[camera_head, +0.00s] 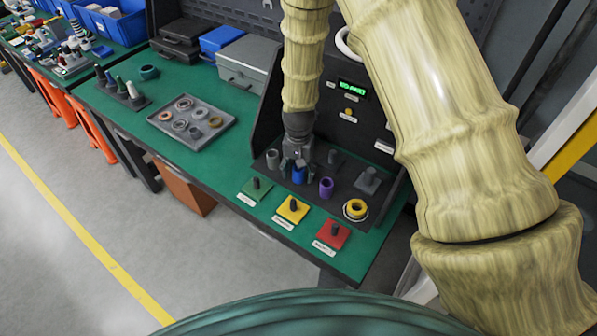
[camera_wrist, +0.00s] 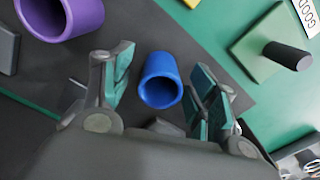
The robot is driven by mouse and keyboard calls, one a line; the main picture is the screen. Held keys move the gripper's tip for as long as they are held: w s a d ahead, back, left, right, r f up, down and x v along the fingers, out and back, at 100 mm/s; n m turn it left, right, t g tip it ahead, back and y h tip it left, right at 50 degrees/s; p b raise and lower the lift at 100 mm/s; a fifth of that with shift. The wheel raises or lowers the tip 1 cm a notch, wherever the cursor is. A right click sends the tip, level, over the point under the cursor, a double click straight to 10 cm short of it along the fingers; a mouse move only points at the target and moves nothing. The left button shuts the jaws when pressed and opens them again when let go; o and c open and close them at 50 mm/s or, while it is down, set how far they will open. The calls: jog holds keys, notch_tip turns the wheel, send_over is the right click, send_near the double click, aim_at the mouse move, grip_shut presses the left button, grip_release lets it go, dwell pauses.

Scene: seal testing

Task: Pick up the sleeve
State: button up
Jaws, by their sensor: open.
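A blue hollow sleeve (camera_head: 298,175) stands upright on the dark base of the test station. It also shows in the wrist view (camera_wrist: 162,84), between my fingers. My gripper (camera_head: 297,158) is above the sleeve and pointing down. In the wrist view my gripper (camera_wrist: 164,80) is open, with a teal-padded finger on each side of the sleeve and a visible gap to both. A purple sleeve (camera_head: 326,187) stands just right of the blue one, and in the wrist view it is at the upper left (camera_wrist: 68,18).
Green (camera_head: 250,195), yellow (camera_head: 287,213) and red (camera_head: 326,240) plates with dark pegs lie along the table's front. A yellow ring (camera_head: 355,209) lies at the right of the station. A grey tray of rings (camera_head: 167,129) is further left. The station panel (camera_head: 340,128) stands behind.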

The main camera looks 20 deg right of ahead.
jog(key=shift+c, duration=0.2)
jog(key=c, duration=1.2)
